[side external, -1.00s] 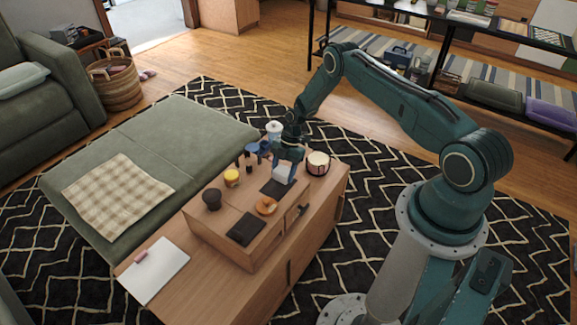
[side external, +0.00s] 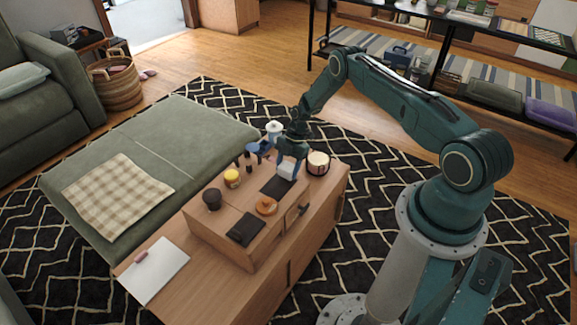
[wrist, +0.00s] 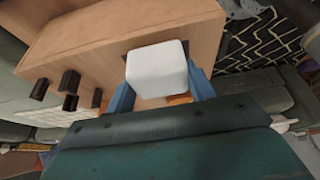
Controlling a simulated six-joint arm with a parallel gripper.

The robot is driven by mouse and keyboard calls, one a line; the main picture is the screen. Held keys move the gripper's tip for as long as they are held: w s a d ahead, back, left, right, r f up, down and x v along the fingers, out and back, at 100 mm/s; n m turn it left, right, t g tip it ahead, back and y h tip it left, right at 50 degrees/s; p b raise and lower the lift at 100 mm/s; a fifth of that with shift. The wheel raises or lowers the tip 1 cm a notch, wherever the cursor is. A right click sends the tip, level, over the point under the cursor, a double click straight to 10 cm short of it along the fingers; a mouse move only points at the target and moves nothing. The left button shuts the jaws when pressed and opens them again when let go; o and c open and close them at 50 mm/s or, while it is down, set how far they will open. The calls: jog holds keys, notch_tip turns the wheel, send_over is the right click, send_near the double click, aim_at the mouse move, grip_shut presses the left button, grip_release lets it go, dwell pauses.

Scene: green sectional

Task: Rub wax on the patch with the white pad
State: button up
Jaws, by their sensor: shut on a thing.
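My gripper (side external: 291,160) is over the right part of the wooden cabinet top, with its blue fingers shut on a white pad (side external: 286,169). The pad is a rounded block; in the wrist view the pad (wrist: 157,68) sits between the two fingers. A dark rectangular patch (side external: 276,186) lies on the wood, just below and left of the pad in the side view. The pad overlaps the patch's far end in the picture; I cannot tell whether they touch. In the wrist view the pad hides most of the patch.
On the wooden cabinet (side external: 225,233) are an orange ring-shaped thing (side external: 266,206), a dark folded thing (side external: 246,229), a yellow-topped jar (side external: 232,177), a dark cup (side external: 212,198) and a drum-like pot (side external: 318,163). Small dark and blue items stand left of my gripper.

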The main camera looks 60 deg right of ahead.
jog(key=shift+a, duration=1.75)
jog(key=shift+a+f, duration=0.15)
jog(key=shift+a, duration=1.7)
jog(key=shift+a, duration=0.1)
jog(key=shift+a+f, duration=0.1)
jog(key=shift+a, duration=1.65)
jog(key=shift+w+f, duration=0.1)
jog(key=shift+w, duration=0.15)
jog(key=shift+d, duration=0.1)
jog(key=shift+d+f, duration=0.1)
jog(key=shift+d, duration=1.7)
jog(key=shift+d, duration=0.15)
